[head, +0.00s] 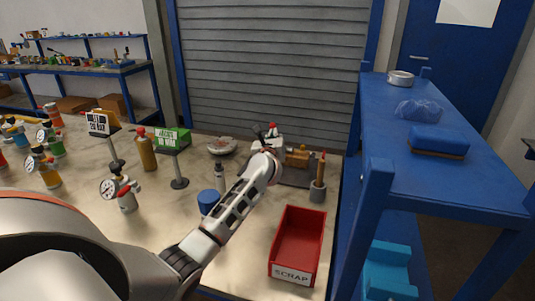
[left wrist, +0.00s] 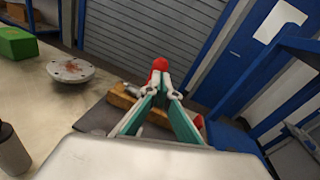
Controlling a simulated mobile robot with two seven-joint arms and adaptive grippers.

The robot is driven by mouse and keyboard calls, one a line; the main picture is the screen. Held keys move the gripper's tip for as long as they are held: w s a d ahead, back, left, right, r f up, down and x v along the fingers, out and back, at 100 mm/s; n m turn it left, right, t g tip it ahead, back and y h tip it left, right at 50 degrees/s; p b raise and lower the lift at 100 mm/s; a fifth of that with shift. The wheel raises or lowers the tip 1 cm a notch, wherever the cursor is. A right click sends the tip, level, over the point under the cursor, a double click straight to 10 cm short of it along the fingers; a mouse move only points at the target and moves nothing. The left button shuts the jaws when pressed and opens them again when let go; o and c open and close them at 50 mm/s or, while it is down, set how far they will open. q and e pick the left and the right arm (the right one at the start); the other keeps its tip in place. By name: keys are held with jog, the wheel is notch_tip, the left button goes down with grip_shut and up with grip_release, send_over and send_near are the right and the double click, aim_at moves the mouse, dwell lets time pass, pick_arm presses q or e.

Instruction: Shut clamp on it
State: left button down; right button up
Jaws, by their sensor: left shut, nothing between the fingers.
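My left gripper (head: 272,138) reaches to the back right of the bench, over a dark grey plate (left wrist: 97,125). In the left wrist view its green-padded fingers (left wrist: 168,97) come together at the tips, empty. A yellow-brown block (head: 298,157) sits on the plate beside the fingers; it also shows in the left wrist view (left wrist: 122,100), partly hidden. A red-topped piece (left wrist: 160,64) stands just past the fingertips; whether they touch it, I cannot tell. No clamp can be told apart clearly. My right gripper is not in view.
A round flange disc (head: 222,146) lies left of the gripper. A red SCRAP bin (head: 297,245) stands at the front right, and a tool holder (head: 318,191) behind it. Several gauge vessels and sign stands fill the left. A blue shelf (head: 440,175) borders the right side.

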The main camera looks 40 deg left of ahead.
pick_arm(q)
jog(key=shift+w+a+r, duration=0.2)
jog(key=shift+w+r, duration=0.15)
jog(key=shift+w, duration=0.3)
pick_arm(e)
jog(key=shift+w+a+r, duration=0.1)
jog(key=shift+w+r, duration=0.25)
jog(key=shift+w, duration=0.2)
pick_arm(q)
jog(key=shift+d, duration=0.1)
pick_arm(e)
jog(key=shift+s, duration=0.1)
